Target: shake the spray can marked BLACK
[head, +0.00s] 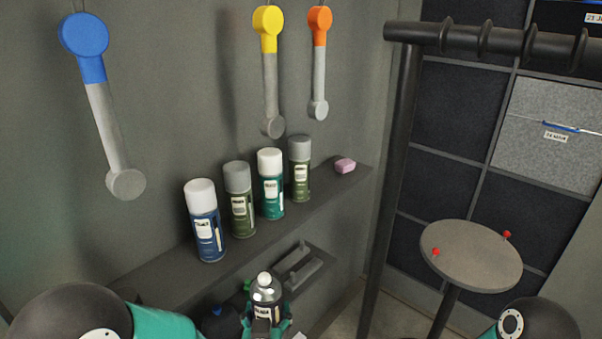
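A dark spray can (265,289) with a silver top, a pale nozzle and a white label stands upright at the bottom centre. Its label is too small to read for certain, so I cannot confirm that it says BLACK. My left gripper (266,323) has its teal fingers closed around the can's lower part, which they partly hide. The can is in front of and below the upper shelf. My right gripper is out of view; only part of my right arm shows at the bottom right.
The shelf (158,292) holds a blue can (206,228), two green cans (239,203) (300,172), a teal can (271,188) and a pink block (345,166). Several coloured-ended levers hang above. A dark rack post (392,170) and a round stool (470,258) stand right.

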